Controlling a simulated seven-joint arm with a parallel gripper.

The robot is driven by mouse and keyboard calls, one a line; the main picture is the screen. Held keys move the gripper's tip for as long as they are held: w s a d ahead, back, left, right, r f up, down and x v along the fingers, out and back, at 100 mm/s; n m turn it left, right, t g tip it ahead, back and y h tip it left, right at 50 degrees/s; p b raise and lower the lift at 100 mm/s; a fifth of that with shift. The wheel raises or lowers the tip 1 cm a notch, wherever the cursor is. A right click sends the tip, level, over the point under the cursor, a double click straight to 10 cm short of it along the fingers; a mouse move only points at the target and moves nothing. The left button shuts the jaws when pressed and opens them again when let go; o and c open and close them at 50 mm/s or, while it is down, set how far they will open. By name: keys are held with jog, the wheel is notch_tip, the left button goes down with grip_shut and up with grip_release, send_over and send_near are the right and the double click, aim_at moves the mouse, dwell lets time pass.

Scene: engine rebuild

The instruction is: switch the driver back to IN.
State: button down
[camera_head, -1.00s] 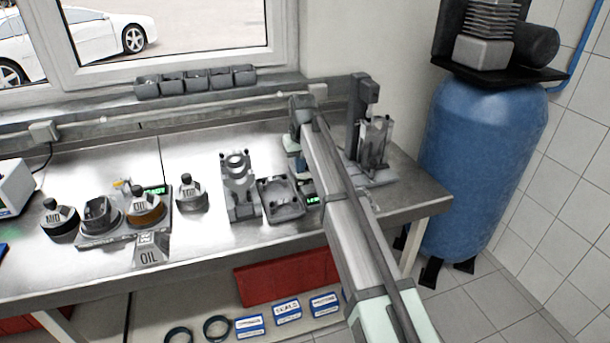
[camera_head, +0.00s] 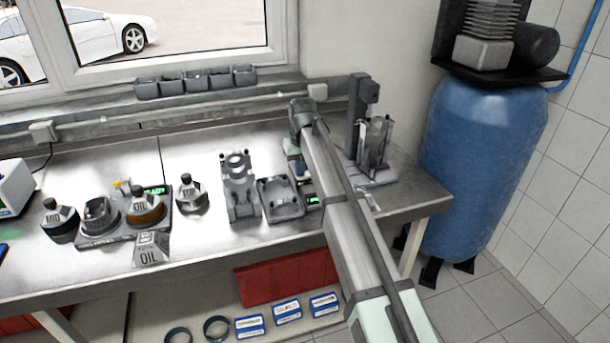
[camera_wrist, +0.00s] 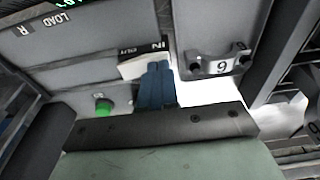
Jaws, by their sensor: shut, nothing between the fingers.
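The driver's grey housing (camera_wrist: 100,60) fills the left and middle of the wrist view. In the head view, the driver's green display (camera_head: 312,200) shows beside my arm, which hides most of the unit.
A green button (camera_wrist: 103,107) is left of my fingers. A grey holder marked 9 (camera_wrist: 222,66) is close on their right. In the head view, a grey tray (camera_head: 280,211) and upright fixture (camera_head: 240,190) stand left of my arm, and a press stand (camera_head: 357,120) stands right.

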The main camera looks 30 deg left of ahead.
jog(key=shift+r, duration=0.15)
notch_tip(320, 180, up, 7)
dwell(0.9)
